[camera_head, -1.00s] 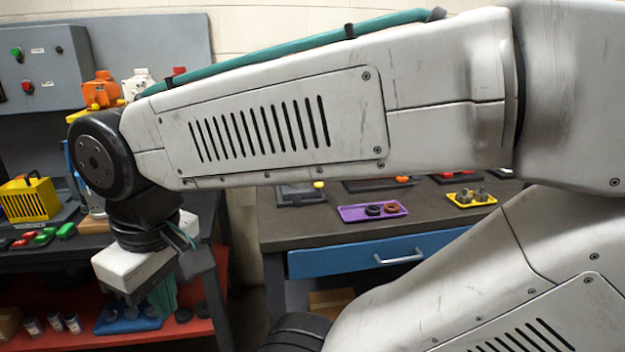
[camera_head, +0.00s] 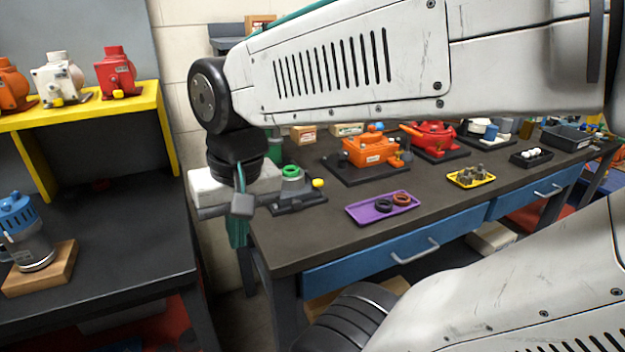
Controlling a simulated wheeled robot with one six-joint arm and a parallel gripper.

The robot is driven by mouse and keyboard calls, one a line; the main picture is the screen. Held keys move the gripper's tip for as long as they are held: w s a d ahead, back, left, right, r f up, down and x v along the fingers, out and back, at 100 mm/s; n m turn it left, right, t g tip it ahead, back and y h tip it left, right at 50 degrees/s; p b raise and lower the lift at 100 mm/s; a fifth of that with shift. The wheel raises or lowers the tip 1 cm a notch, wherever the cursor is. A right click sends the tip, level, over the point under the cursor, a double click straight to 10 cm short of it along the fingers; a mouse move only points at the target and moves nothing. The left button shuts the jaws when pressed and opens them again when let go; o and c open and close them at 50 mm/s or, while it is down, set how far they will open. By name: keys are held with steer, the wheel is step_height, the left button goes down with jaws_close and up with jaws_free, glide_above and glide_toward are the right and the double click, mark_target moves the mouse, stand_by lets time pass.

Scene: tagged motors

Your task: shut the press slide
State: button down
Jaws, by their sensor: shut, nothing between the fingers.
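No press slide can be made out for certain in this view. My gripper (camera_head: 243,206) hangs from the wrist below my forearm, left of the middle, with its white body seen from the side. It is shut with nothing in it, near the left end of the dark workbench (camera_head: 290,250). A small fixture with a green ring and a yellow knob (camera_head: 292,184) stands on that bench, just right of my gripper in the picture. I cannot tell whether it is the press.
Orange (camera_head: 368,150) and red (camera_head: 433,137) motor housings stand farther back on the bench. A purple tray (camera_head: 356,212) and a yellow tray (camera_head: 470,184) lie near its front. At left, a yellow shelf (camera_head: 90,110) carries motors; a blue-topped motor (camera_head: 28,235) stands below. Floor shows between the benches.

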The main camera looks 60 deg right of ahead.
steer(key=w+d+m, duration=0.5)
steer(key=d+m, duration=0.2)
steer(key=m, duration=0.2)
steer(key=m+t+h, duration=0.2)
steer(key=m+t, duration=0.1)
steer(key=m, duration=2.2)
glide_toward(300, 192)
steer(key=s+a+r, duration=0.1)
steer(key=s+r, duration=0.2)
steer(key=s, duration=0.2)
steer(key=x, duration=0.9)
steer(key=shift+w+a, duration=0.1)
steer(key=shift+a, duration=0.1)
steer(key=w, duration=0.2)
steer(key=w+d, duration=0.1)
steer(key=shift+w+f, duration=0.1)
steer(key=shift+f, duration=0.2)
steer(key=shift+w+d, duration=0.1)
steer(key=shift+w, duration=0.35)
